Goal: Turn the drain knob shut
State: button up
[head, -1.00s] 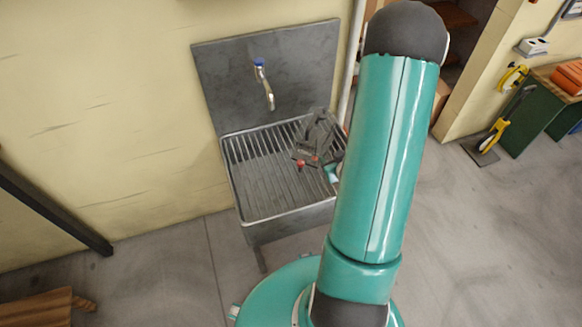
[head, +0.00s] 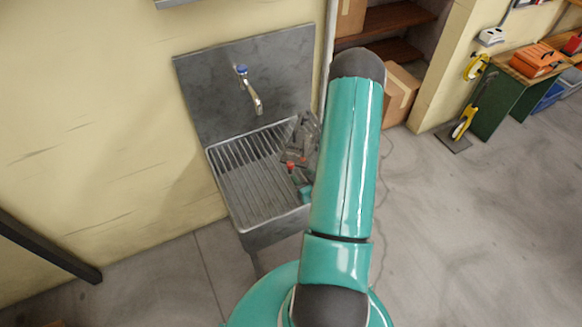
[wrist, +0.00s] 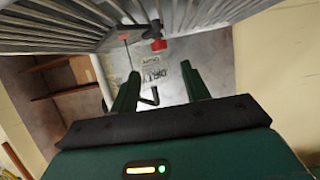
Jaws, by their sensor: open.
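A red knob (wrist: 158,44) on a dark fitting shows at the top middle of the wrist view, in front of a grey surface with dark lettering. I take it as the drain knob. In the head view a small red part (head: 290,165) shows at the right side of the ribbed metal sink (head: 240,190), beside dark fittings. My gripper (wrist: 162,88) is open, with two dark green fingers apart and nothing visibly held. The knob appears beyond the fingertips, roughly in line with the gap; I see no contact. In the head view my arm hides part of the sink's right side.
A tap with a blue top (head: 241,71) is on the grey backplate above the sink. A vertical pipe (head: 330,50) stands right of it. Shelves with a cardboard box (head: 398,95) and a green workbench (head: 500,95) are farther right. The floor right of my arm is clear.

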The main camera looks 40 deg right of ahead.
aim_at(291, 165)
jog(key=x, duration=0.8)
jog(key=shift+w+f, duration=0.1)
jog(key=shift+w, duration=0.1)
jog(key=shift+c, duration=0.5)
jog(key=c, duration=0.9)
